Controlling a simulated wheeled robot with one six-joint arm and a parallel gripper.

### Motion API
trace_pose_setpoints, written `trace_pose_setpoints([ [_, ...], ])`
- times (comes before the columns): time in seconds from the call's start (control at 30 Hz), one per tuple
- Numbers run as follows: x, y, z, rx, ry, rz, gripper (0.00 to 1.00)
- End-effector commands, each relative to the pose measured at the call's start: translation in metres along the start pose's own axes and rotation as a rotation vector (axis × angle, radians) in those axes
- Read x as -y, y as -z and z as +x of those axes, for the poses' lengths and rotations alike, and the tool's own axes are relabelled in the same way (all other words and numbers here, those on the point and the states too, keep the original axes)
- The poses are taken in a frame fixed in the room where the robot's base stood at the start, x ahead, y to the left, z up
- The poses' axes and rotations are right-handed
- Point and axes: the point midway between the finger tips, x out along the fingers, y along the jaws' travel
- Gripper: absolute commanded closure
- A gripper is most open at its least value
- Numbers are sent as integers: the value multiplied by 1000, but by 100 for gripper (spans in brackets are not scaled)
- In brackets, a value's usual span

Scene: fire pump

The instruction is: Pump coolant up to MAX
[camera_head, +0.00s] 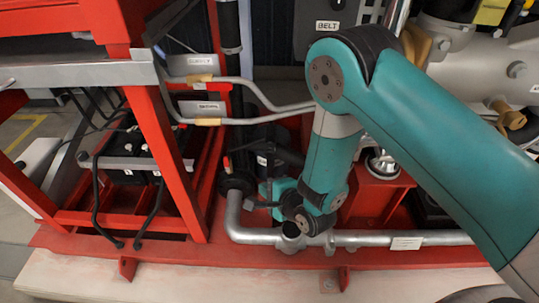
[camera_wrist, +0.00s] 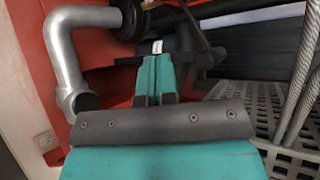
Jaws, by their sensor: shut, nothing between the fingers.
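My gripper (camera_wrist: 157,62) is shut and empty in the wrist view, its teal fingers together and pointing away from the camera. A small pale piece shows just beyond the fingertips; I cannot tell whether they touch it. In the head view, my gripper (camera_head: 256,205) is low, beside a black round fitting (camera_head: 236,184) on the grey pipe (camera_head: 236,225), partly hidden by my wrist. A dark part with a small label (camera_head: 266,158) stands behind it. I cannot pick out a coolant pump handle, level gauge or MAX mark for certain.
The grey pipe (camera_wrist: 62,62) bends close on the left in the wrist view, with a perforated grey plate (camera_wrist: 285,150) at right. A red frame (camera_head: 165,160) holding a black battery stands left. Two bent metal tubes (camera_head: 250,82) run above. A panel labelled BELT (camera_head: 327,26) is at the top.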

Motion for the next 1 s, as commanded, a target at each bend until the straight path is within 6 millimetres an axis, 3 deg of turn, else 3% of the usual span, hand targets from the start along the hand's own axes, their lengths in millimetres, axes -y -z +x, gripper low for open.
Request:
trace_pose_setpoints([
  [0.47,-2,3,4,-1,10,13,100],
  [0.73,5,17,22,-3,12,13,100],
  [1.0,28,34,45,0,11,11,100],
])
